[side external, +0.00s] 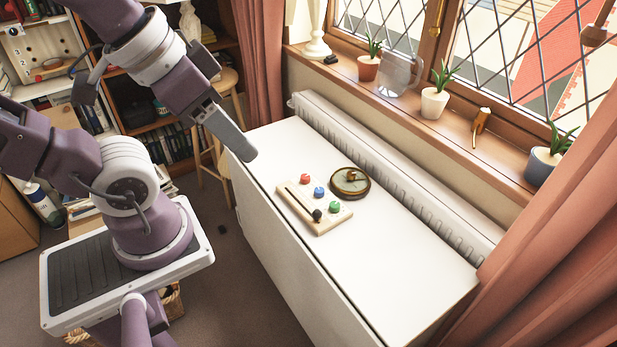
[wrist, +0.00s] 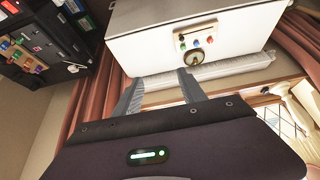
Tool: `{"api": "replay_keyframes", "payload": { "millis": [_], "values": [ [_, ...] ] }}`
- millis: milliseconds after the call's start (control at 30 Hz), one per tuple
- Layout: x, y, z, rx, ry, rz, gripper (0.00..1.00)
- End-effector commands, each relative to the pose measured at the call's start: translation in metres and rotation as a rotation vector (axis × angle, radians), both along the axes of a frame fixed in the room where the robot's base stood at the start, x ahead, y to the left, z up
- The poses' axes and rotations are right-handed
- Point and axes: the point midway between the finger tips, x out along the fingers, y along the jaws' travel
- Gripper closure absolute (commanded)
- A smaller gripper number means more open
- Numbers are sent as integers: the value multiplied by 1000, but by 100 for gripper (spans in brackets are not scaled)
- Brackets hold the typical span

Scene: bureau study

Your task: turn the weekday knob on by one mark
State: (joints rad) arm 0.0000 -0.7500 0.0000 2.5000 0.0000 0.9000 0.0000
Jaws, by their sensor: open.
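The weekday knob appears to be the round dial (side external: 338,190) with a dark rim, a greenish face and a brown pointer-like handle (side external: 351,176). It sits on the white tabletop, and its marks are too small to read. The dial also shows small in the wrist view (wrist: 195,64). My gripper (side external: 248,157) is raised over the table's far left end, apart from the dial and to its upper left. In the wrist view my gripper (wrist: 160,80) shows its two grey fingers spread, with nothing between them.
A pale board (side external: 317,228) with a slot and red, blue, green and black knobs lies close left of the dial. A white radiator (side external: 400,175) runs behind the white table (side external: 400,280). Potted plants line the windowsill. The table's near right part is clear.

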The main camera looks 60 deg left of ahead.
Motion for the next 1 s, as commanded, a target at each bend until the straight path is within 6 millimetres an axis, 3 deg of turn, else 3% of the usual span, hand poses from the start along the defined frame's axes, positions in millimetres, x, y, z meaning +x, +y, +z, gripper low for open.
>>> {"api": "replay_keyframes", "payload": {
  "millis": [667,767,867,967,1000],
  "values": [
    [6,-1,2,-26,15,23,50],
    [37,-1,7,-154,95,152,50],
    [98,9,4,-340,214,408,50],
    [163,37,-20,-482,314,710,50],
    [188,51,-37,-521,348,834,50]
  ]
}}
